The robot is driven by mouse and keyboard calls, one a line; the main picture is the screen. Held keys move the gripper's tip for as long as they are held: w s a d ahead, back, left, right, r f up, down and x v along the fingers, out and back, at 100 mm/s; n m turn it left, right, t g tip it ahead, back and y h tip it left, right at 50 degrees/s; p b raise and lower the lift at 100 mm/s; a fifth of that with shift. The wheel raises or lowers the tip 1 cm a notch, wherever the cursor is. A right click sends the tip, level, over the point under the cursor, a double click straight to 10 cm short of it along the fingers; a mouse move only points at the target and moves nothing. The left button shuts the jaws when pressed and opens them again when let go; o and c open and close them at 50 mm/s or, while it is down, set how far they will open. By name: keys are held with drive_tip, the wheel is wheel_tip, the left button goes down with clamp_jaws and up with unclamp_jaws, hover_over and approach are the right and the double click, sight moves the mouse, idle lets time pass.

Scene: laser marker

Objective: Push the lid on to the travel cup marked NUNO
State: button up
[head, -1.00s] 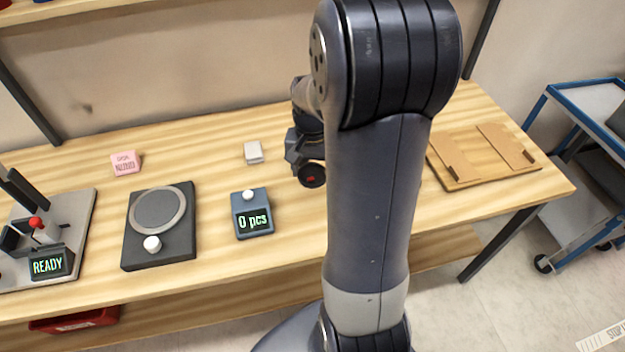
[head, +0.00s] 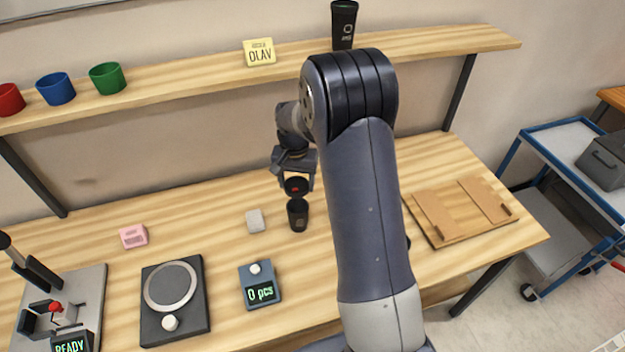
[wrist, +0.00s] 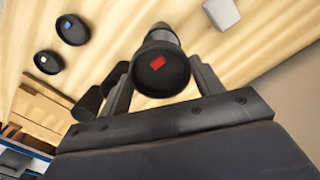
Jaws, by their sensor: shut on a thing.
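My gripper (head: 297,178) is shut on a round black lid (wrist: 160,72) with a red square on its top. The lid is between the two fingers in the wrist view. A black travel cup (head: 297,217) stands upright on the table just below the lid. Its upper part (wrist: 162,32) shows behind the lid in the wrist view. I cannot tell whether lid and cup touch. No name is readable on this cup.
A pale block (head: 255,221) lies left of the cup. A counter reading 0 pcs (head: 260,284), a round-plate device (head: 174,300) and a pink block (head: 134,236) stand further left. A wooden board (head: 460,212) is at right. Another black cup (head: 344,25) stands on the shelf. My arm hides some table.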

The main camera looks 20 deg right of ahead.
drive_tip(key=shift+w, duration=0.15)
drive_tip(key=shift+f+b, duration=2.1)
drive_tip(key=shift+f, duration=1.05)
drive_tip(key=shift+f+b, duration=0.2)
drive_tip(key=shift+b, duration=0.2)
drive_tip(key=o, duration=1.3)
drive_tip(key=shift+r, duration=0.1)
drive_tip(key=shift+r+p, duration=2.25)
drive_tip(key=shift+r, duration=1.2)
